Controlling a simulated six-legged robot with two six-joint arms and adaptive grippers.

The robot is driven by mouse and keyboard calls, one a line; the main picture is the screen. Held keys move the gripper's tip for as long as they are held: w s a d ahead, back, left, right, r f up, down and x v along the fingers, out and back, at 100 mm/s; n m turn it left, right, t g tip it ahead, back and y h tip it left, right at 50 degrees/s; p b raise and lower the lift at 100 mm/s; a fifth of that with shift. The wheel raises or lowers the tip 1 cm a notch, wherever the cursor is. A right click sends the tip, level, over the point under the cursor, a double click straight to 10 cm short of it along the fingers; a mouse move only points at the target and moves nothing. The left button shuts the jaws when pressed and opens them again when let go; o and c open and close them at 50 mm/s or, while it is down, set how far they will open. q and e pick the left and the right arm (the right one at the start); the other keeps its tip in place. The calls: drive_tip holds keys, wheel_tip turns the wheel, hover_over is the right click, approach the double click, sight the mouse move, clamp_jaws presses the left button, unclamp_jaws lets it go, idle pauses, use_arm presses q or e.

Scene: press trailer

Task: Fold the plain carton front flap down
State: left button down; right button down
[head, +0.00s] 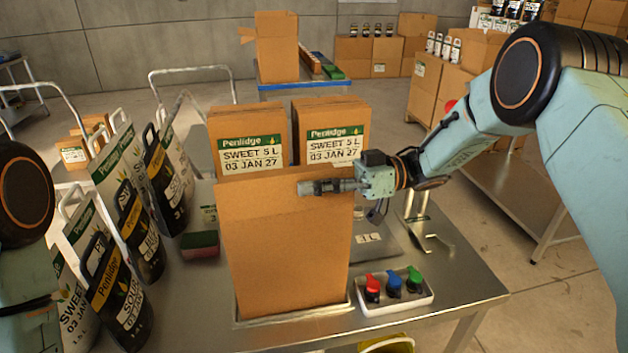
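The plain brown carton (285,250) stands upright on the steel table, at the centre of the head view, with no label on the side facing me. Its board reaches up to about the height of my gripper; I cannot tell exactly how far the front flap is folded. My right gripper (312,187) points left across the upper right of the carton, at the flap's level. Its fingers look shut together with nothing between them. Whether they touch the board is unclear. My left arm shows at the left edge, but its gripper is out of view.
Two labelled Penlidge cartons (245,150) (335,138) stand close behind. A white tray with red, blue and green knobs (395,292) sits at the right front.

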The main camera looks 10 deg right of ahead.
drive_tip(key=shift+w+m, duration=0.2)
drive_tip(key=shift+m, duration=0.2)
drive_tip(key=c, duration=1.6)
unclamp_jaws()
drive_tip(key=d, duration=1.2)
drive_tip(key=shift+w, duration=0.25)
drive_tip(key=shift+d, duration=0.1)
